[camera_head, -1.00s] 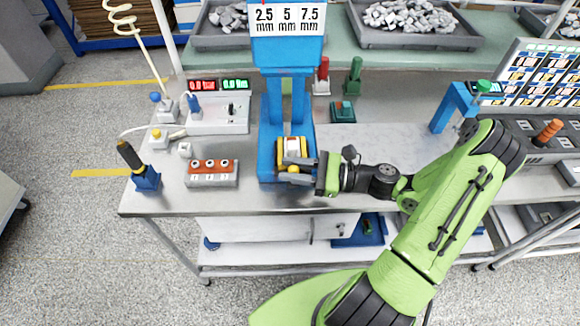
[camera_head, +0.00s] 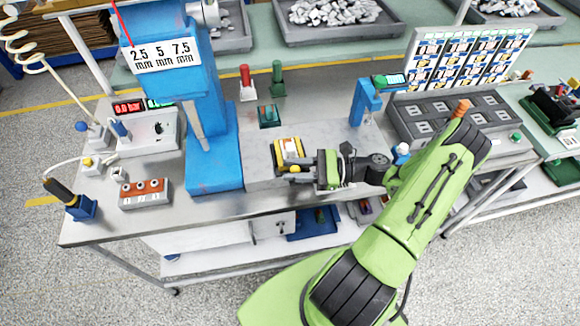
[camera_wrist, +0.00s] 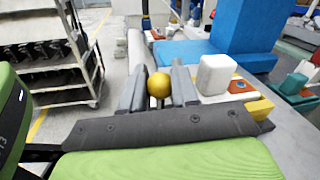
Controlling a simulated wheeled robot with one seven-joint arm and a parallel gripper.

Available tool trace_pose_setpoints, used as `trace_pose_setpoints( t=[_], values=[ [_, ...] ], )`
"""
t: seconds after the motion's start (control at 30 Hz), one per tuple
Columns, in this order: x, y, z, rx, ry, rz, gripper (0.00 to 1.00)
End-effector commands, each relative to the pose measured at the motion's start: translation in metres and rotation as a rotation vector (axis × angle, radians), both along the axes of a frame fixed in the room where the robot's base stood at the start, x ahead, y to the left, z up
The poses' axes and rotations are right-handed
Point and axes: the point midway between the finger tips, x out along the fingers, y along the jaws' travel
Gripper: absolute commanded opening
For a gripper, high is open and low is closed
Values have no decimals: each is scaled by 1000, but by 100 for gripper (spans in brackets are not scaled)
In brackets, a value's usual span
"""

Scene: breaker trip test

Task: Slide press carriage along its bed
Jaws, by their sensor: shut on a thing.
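The press carriage (camera_head: 289,152) is a yellow and dark block with a white piece on top. It sits on the pale grey bed (camera_head: 262,177), to the right of the blue press base (camera_head: 214,160) and apart from it. In the head view my gripper (camera_head: 303,173) is at the carriage's near side, reaching in from the right. In the wrist view my gripper (camera_wrist: 158,90) is shut on a round gold knob (camera_wrist: 159,86). The carriage's white piece (camera_wrist: 214,74) and yellow edge (camera_wrist: 260,108) show right beside the fingers. The knob's join to the carriage is hidden.
The blue press column (camera_head: 172,70) stands left of the carriage. A blue gauge arch (camera_head: 366,100) and a grey slotted tray (camera_head: 450,122) are on the right. Red and green stamps (camera_head: 246,84) stand behind. The bed right of the carriage looks clear up to the arch.

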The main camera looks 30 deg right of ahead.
Motion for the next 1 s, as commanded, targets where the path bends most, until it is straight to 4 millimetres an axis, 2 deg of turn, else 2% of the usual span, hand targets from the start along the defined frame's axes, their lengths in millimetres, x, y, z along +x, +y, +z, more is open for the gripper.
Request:
trace_pose_setpoints(
  t=[0.5, 0.53, 0.67, 1.0],
  values=[
    [-1, -3, 0, 0, -1, 1, 0],
    [-1, -3, 0, 0, -1, 1, 32],
    [-1, -3, 0, 0, -1, 1, 52],
    [-1, -3, 0, 0, -1, 0, 52]
  ],
)
